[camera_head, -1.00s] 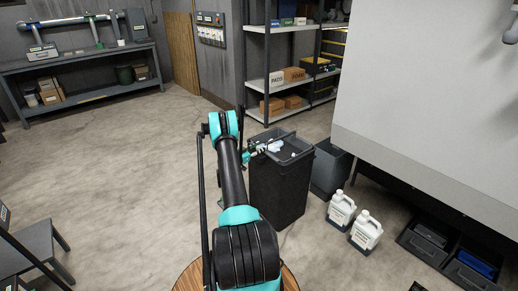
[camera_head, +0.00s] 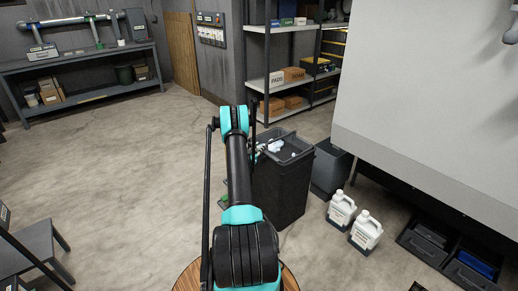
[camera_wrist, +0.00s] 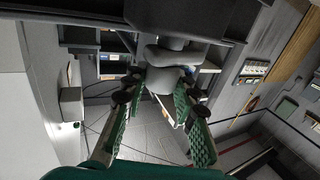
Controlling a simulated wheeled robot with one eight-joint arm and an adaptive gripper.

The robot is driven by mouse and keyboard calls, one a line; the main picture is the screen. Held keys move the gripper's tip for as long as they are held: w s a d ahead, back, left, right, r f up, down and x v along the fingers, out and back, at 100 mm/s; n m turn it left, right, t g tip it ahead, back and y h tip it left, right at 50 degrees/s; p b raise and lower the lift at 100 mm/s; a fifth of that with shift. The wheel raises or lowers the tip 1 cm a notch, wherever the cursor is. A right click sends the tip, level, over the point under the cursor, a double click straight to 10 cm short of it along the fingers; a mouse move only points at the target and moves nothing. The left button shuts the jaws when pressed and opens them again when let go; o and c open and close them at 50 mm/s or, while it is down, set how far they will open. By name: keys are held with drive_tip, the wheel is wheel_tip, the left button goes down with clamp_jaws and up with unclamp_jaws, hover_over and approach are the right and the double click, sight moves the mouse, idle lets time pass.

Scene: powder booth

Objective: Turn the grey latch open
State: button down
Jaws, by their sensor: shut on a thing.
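A grey rounded piece (camera_wrist: 165,78) shows at the upper middle of the wrist view, below a larger dark grey body; it looks like the grey latch. My gripper (camera_wrist: 156,96) has its two green-padded fingers on either side of this piece, with the tips closed on it. Its exact turn angle is hard to tell. In the head view my arm hides most of the gripper, and I cannot make out the latch there.
A dark bin (camera_head: 283,188) with pale items stands just right of my arm. Two white jugs (camera_head: 353,222) stand on the floor beside a large pale panel (camera_head: 430,100). A shelf rack (camera_head: 268,85) is behind.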

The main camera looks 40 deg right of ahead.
sight(259, 147)
drive_tip(key=shift+n+t+y, duration=0.3)
drive_tip(key=shift+t, duration=0.1)
drive_tip(key=c, duration=1.2)
unclamp_jaws()
wheel_tip(259, 147, up, 10)
